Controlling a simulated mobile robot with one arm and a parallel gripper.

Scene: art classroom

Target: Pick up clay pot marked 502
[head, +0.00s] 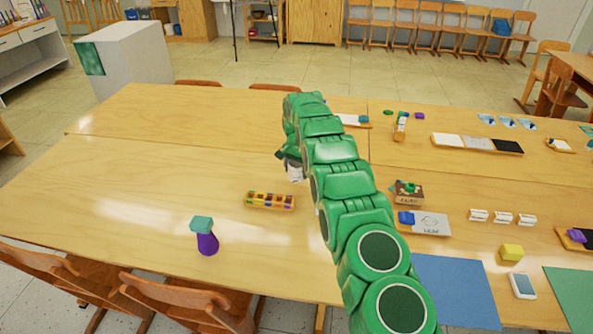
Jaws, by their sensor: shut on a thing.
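My gripper (283,155) shows near the middle of the table, at the far end of my green arm and partly hidden by it. It is shut on a small whitish object (295,173) that hangs below it. Most of this object is hidden by the arm. I cannot read any number on it, so I cannot tell whether it is the clay pot marked 502. No other thing in view shows a readable 502.
Blocks, cards and a blue mat (455,291) lie to the right. The table's left part (110,185) is clear. Chairs line the front edge.

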